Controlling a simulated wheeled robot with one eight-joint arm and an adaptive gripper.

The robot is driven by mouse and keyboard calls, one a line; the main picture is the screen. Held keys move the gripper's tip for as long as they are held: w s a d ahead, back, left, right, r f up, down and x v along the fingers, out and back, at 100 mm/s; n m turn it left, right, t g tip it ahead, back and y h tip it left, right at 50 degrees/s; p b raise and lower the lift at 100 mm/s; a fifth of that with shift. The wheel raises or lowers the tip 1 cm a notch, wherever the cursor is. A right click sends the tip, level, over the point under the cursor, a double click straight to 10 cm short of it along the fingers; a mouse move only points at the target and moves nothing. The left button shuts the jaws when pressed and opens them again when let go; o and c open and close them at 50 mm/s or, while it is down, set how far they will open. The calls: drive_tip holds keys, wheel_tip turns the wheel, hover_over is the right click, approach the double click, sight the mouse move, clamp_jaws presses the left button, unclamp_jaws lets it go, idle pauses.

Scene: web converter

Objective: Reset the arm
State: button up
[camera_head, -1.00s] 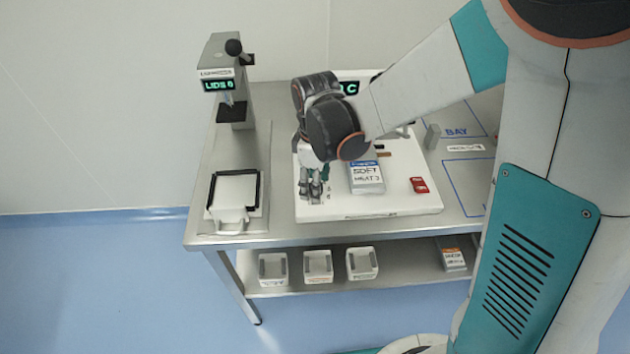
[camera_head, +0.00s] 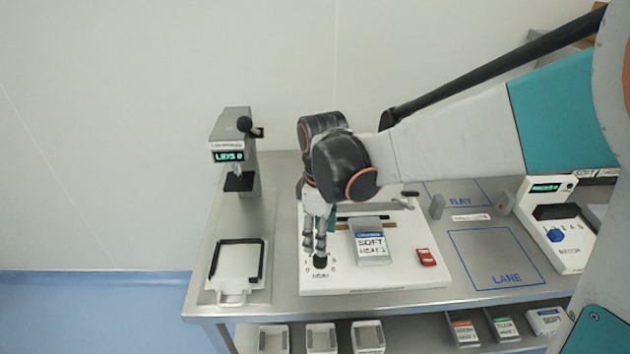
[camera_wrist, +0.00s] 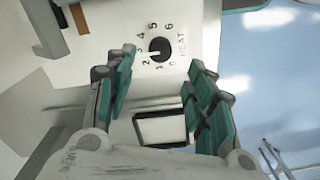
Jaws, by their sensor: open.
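My gripper (camera_head: 319,232) points down over the front left of the white machine on the table, just above the black heat knob (camera_head: 320,262). In the wrist view my gripper (camera_wrist: 160,88) has its two teal-padded fingers wide apart with nothing between them. The knob (camera_wrist: 160,48) shows beyond the fingertips, with a white mark and a dial of numbers around it. My arm reaches in from the right.
A "SOFT HEAT 3" card (camera_head: 372,244) and a red switch (camera_head: 427,257) are on the machine (camera_head: 400,281). A press reading "LIDS 0" (camera_head: 230,155) and a black-framed tray (camera_head: 236,264) stand left. A second unit (camera_head: 560,225) stands right. The lane area (camera_head: 497,260) is clear. White bins (camera_head: 320,338) sit below.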

drive_tip(key=shift+r, duration=0.1)
drive_tip(key=s+d+r+m+t, duration=0.7)
drive_tip(key=s+d+r+m, duration=0.2)
drive_tip(key=s+d+m, duration=0.4)
drive_tip(key=shift+d+r, duration=0.2)
drive_tip(key=shift+d, duration=0.45)
